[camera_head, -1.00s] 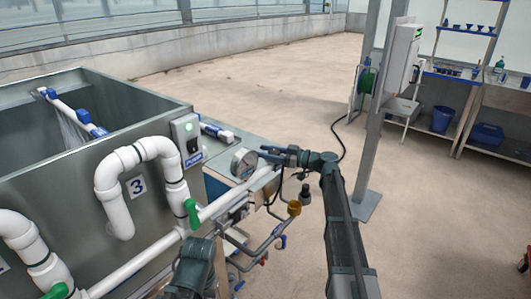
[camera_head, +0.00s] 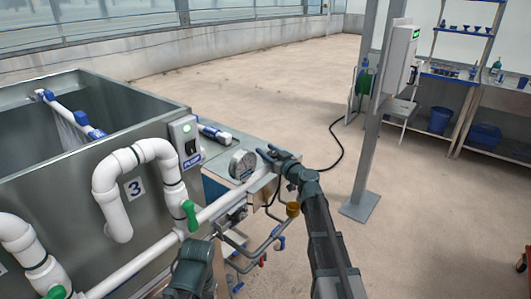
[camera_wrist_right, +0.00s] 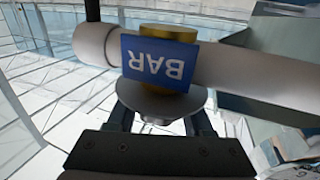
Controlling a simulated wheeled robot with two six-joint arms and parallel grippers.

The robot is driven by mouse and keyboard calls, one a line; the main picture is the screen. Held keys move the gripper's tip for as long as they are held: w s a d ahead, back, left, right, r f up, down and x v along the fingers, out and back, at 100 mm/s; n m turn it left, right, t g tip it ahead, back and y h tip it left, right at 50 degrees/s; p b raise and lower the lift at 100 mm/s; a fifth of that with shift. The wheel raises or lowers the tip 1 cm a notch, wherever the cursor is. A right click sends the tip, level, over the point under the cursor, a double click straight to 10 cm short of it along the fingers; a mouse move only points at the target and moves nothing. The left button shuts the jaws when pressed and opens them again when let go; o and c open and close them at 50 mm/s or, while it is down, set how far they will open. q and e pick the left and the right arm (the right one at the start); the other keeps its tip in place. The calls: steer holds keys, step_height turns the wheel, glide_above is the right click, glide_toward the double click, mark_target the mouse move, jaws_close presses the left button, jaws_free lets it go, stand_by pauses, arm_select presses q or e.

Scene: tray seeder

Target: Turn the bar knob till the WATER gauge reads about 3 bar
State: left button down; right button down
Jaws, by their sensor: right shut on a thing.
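The round pressure gauge (camera_head: 243,165) with a white face stands at the end of the tank's pipework, just left of my right gripper. Its needle is too small to read. My right gripper (camera_head: 268,155) is at the pipe beside the gauge. In the right wrist view, the grey bar knob (camera_wrist_right: 158,100) sits under a brass collar and a blue BAR plate (camera_wrist_right: 158,62), which appears upside down. My right gripper (camera_wrist_right: 158,122) is shut on the knob, one finger on each side. My left gripper is not visible; only a dark arm link shows at the bottom.
A white pipe with green-handled valves (camera_head: 190,214) runs along the grey tank (camera_head: 80,165). A grey post (camera_head: 371,130) stands to the right. The floor between is clear.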

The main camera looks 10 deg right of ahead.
steer(key=shift+d+m+h, duration=0.35)
steer(key=shift+m+h, duration=0.95)
steer(key=shift+h, duration=0.7)
steer(key=shift+d+m+h, duration=0.3)
steer(key=shift+m+h, duration=1)
steer(key=shift+h, duration=0.7)
steer(key=shift+d+m+h, duration=0.35)
steer(key=shift+m+h, duration=0.95)
steer(key=shift+h, duration=0.7)
steer(key=shift+c, duration=1.5)
jaws_free()
